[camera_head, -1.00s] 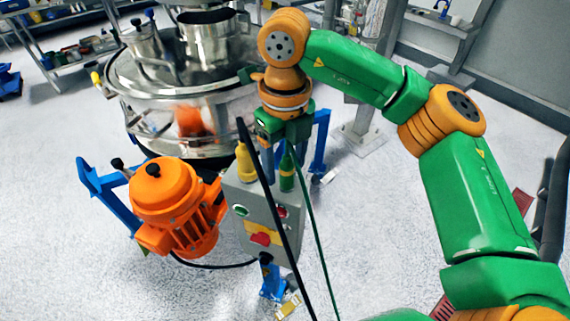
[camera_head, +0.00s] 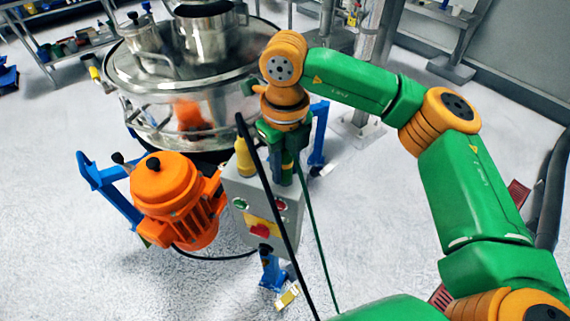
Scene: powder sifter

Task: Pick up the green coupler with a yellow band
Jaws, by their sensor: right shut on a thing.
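The green coupler with a yellow band (camera_head: 287,168) stands upright on top of the grey control box (camera_head: 241,189), at its right side, with a dark green cable trailing from there. My right gripper (camera_head: 284,150) points down over the coupler and is shut on its upper part, which the fingers hide. The coupler's lower end is at the box top; I cannot tell whether it is still seated. A yellow coupler (camera_head: 244,158) stands beside it on the left. My left gripper is not in view.
An orange motor (camera_head: 170,190) on a blue bracket (camera_head: 98,181) stands left of the box. The steel sifter (camera_head: 135,77) is behind. A black cable (camera_head: 275,205) runs across the box front. The floor at lower left is clear.

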